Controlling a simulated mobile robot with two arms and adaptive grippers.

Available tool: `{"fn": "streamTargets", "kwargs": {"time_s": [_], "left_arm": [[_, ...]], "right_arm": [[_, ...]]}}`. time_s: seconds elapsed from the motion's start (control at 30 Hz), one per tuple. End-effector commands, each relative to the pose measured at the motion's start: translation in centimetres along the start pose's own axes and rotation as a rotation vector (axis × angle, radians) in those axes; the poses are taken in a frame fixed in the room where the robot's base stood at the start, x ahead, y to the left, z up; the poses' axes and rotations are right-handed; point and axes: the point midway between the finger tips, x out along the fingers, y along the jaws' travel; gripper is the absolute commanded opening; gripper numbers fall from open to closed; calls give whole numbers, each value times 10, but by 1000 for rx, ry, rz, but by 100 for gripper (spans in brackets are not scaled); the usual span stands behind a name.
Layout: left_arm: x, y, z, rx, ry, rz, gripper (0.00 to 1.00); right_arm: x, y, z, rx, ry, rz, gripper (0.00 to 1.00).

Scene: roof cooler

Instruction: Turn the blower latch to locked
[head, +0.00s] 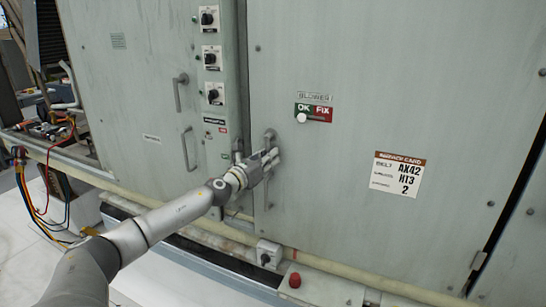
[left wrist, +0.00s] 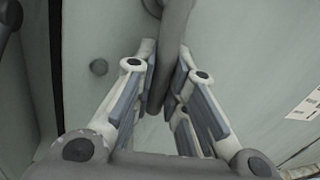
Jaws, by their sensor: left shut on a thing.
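The blower door (head: 350,90) is a large pale green panel with a BLOWER label (head: 314,96) near its left edge. Below the label, a grey upright handle (head: 269,136) stands on the door; it also shows as a grey bar in the left wrist view (left wrist: 174,25). My left gripper (head: 273,157) is shut on this handle, with one finger on each side of the bar in the left wrist view (left wrist: 163,65). The gripper hides the handle's middle. No lock marking is readable, so I cannot tell the latch's state. My right gripper is out of view.
An OK/FIX plate (head: 313,112) with a white knob is right of the handle. A card (head: 397,175) is farther right. Several black knobs (head: 209,18) line the column at left. A pipe (head: 330,263), grey switch box (head: 269,253) and red button (head: 295,280) lie below.

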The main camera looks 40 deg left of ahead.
Motion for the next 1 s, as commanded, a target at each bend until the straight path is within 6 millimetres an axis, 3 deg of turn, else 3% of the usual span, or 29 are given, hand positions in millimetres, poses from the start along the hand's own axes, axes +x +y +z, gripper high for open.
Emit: {"fn": "streamTargets", "kwargs": {"time_s": [0.33,0.83,0.87,0.9,1.0], "left_arm": [[-2,8,-1,122,27,-1,0],[-2,8,-1,138,30,-1,0],[-2,8,-1,138,30,-1,14],[-2,8,-1,138,30,-1,20],[-2,8,-1,137,29,-1,23]], "right_arm": [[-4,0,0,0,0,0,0],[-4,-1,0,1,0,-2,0],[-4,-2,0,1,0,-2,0],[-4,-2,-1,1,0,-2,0],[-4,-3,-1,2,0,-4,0]]}}
